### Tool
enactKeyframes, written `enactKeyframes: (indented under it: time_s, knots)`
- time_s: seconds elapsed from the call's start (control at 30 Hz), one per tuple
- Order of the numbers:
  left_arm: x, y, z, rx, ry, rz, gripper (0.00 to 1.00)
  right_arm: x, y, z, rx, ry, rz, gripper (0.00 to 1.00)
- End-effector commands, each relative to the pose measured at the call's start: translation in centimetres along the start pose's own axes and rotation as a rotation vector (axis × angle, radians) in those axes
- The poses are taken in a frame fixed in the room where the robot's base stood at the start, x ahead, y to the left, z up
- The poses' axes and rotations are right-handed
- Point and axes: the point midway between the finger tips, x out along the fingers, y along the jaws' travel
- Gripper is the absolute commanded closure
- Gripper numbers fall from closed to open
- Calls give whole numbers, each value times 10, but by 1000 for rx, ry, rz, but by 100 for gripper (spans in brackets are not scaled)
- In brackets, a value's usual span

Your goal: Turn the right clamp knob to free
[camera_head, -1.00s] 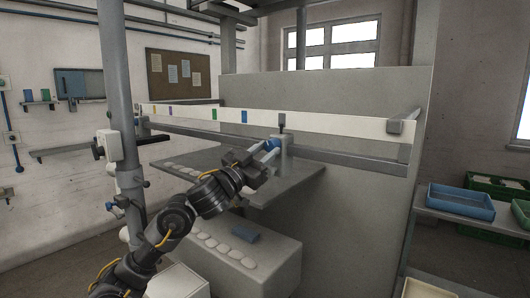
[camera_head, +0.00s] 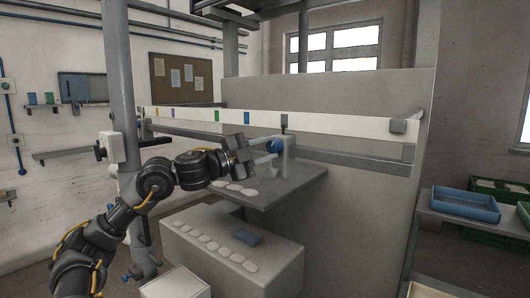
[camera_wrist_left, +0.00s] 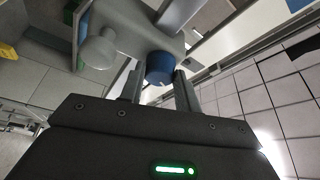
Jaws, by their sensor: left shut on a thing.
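The blue knob (camera_head: 275,146) sits on the grey clamp block (camera_head: 287,158) on the long rail, right of the picture's middle. My left gripper (camera_head: 268,150) reaches it from the left, its two pale fingers one above the other. In the left wrist view, the blue knob (camera_wrist_left: 159,66) lies between the fingertips of my left gripper (camera_wrist_left: 160,80), which is shut on it. A short white mark shows on the knob's face there. The grey clamp body (camera_wrist_left: 140,28) is behind it, with a rounded pale knob (camera_wrist_left: 98,52) at its side. My right gripper is not in view.
A grey shelf (camera_head: 290,185) with several pale discs is below the clamp. A grey post (camera_head: 122,80) stands at the left. A blue tray (camera_head: 466,205) is on the right-hand table.

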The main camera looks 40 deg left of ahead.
Motion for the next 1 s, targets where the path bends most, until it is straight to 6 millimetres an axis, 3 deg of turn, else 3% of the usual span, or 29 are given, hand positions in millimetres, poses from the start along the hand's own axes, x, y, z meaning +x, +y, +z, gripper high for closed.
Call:
enactKeyframes:
  time_s: [0.4, 1.0]
  knots:
    - [0, -5, 0, 185, -1, 72, 90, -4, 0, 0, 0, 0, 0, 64]
    - [0, -5, 0, 216, -2, 84, 90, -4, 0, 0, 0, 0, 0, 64]
